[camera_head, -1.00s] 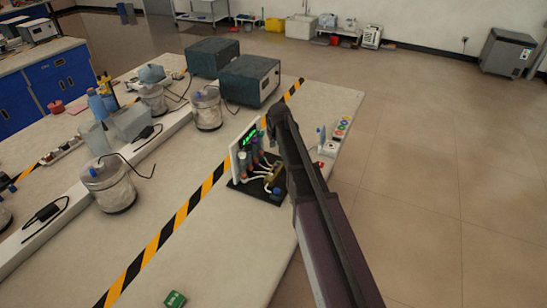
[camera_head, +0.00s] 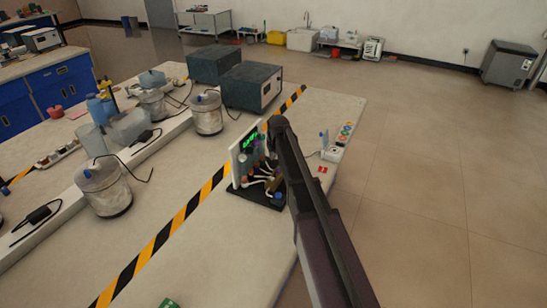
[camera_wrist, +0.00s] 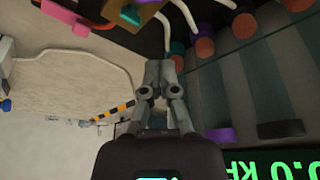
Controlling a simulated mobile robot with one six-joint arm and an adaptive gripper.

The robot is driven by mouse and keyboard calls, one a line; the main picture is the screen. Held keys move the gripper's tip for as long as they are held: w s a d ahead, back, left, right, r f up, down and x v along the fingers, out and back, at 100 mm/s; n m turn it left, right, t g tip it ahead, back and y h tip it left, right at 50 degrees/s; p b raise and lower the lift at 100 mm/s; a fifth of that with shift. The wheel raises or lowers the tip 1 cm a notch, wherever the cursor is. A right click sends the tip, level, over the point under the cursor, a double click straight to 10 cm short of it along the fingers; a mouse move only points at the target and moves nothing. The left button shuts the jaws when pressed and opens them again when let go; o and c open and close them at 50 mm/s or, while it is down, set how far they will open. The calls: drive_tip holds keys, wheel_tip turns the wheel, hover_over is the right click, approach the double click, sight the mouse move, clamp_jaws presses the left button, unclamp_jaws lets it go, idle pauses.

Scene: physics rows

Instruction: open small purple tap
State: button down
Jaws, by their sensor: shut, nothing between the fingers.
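A flat purple tap handle (camera_wrist: 218,135) shows at the lower right in the wrist view, on the panel beside a black handle (camera_wrist: 280,129). Another purple part (camera_wrist: 203,8) is at the top, cut by the edge. I cannot tell which is the small purple tap. My gripper (camera_wrist: 165,68) is shut and empty, its fingertips near the panel's row of coloured parts and apart from the flat purple handle. In the head view, the device (camera_head: 262,193) with its white panel stands on the bench; my arm hides part of it and the fingertips.
A green display (camera_wrist: 275,165) is lit on the panel. White tubes (camera_wrist: 183,14) curve close to my fingertips. A white power strip (camera_head: 332,153) lies right of the device. Two dark boxes (camera_head: 252,85) stand behind. The bench left of the device is clear up to the striped tape.

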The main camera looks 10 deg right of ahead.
sight(274, 171)
drive_tip(key=shift+b+x, duration=1.55)
drive_tip(key=shift+x, duration=0.4)
drive_tip(key=shift+s+d+r, duration=0.1)
drive_tip(key=shift+s+d, duration=0.1)
drive_tip(key=shift+s, duration=0.8)
drive_tip(key=shift+s+d, duration=0.15)
drive_tip(key=shift+s, duration=0.9)
drive_tip(key=shift+a, duration=0.25)
